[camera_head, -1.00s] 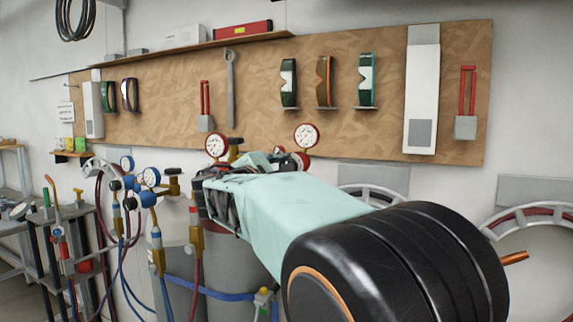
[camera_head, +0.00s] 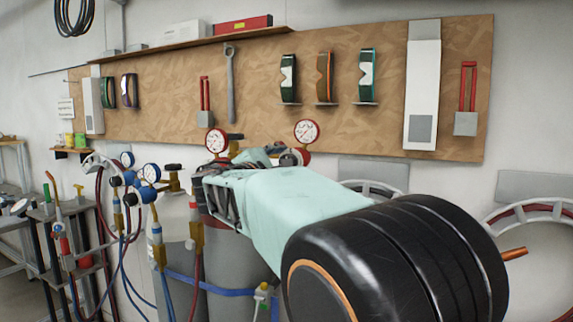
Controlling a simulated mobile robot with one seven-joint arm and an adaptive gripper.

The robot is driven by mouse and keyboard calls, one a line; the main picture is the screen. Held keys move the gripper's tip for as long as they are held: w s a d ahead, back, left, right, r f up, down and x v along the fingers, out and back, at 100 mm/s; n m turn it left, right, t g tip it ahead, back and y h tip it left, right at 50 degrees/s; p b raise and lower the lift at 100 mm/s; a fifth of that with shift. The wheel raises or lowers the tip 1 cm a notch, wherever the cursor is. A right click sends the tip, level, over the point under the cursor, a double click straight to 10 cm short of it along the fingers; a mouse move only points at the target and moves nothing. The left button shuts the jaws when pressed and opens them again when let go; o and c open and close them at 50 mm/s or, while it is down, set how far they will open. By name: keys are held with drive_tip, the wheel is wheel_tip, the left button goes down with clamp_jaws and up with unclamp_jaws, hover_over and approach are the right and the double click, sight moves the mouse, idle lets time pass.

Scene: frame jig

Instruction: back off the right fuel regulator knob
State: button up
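The fuel regulator shows two red-rimmed gauges, one at the left (camera_head: 216,141) and one at the right (camera_head: 305,131). A brass valve with a black handle (camera_head: 235,137) stands between the gauges. My gripper (camera_head: 222,200) is at the far end of the arm, in front of the cylinders; its fingertips are not clear, so I cannot tell its opening or whether it touches the knob.
Blue-rimmed gauges (camera_head: 151,172) and a blue regulator stand to the left, with hoses hanging below. A blue strap (camera_head: 210,287) runs around the grey cylinders. A pegboard (camera_head: 180,105) with goggles and tools hangs behind. A tool cart (camera_head: 60,215) stands at far left.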

drive_tip(key=v, duration=1.2)
